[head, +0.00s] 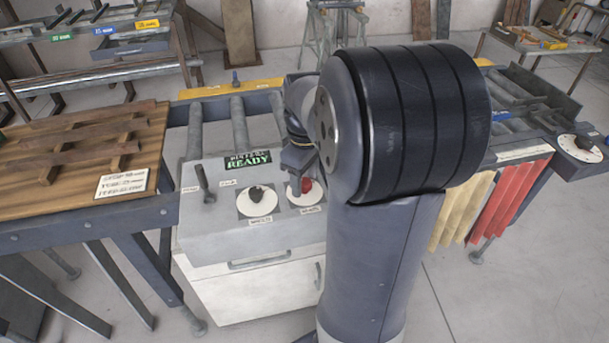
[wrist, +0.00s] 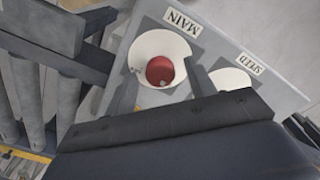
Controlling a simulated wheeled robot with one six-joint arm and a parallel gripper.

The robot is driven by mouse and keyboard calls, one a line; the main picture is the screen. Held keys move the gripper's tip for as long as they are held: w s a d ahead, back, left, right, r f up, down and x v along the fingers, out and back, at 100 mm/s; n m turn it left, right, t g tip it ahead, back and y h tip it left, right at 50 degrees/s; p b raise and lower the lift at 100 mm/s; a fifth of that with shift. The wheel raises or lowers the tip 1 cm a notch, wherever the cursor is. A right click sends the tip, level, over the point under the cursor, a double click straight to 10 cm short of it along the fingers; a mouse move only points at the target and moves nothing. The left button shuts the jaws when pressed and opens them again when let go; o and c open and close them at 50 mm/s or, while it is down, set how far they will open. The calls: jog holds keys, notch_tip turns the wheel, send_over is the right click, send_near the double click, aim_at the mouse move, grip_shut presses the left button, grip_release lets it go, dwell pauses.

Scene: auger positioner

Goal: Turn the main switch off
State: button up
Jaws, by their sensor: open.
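The main switch is a red knob (head: 306,184) on a white round dial, at the right of the grey control box's top. In the wrist view the red knob (wrist: 160,71) sits on its white dial beside a label reading MAIN. My gripper (head: 301,179) is over this dial, pointing down. In the wrist view my open gripper (wrist: 162,82) has a finger on either side of the knob. I cannot tell whether either finger touches it. My arm hides part of the box's right side in the head view.
A black knob (head: 257,196) on a white dial stands left of the main switch; its dial, labelled SPEED, shows in the wrist view (wrist: 232,80). A lever (head: 204,184) stands further left. A green READY display (head: 248,160) is behind. Wooden slats (head: 80,150) lie at the left.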

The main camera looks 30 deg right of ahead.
jog(key=shift+f, duration=0.1)
jog(key=c, duration=1)
jog(key=shift+o, duration=0.2)
jog(key=shift+m, duration=0.3)
jog(key=m, duration=0.3)
jog(key=shift+m+p, duration=0.3)
jog(key=shift+m, duration=0.1)
jog(key=m, duration=0.4)
jog(key=shift+m, duration=0.3)
jog(key=m, duration=0.4)
jog(key=shift+p, duration=0.35)
jog(key=m, duration=0.4)
jog(key=shift+m, duration=0.6)
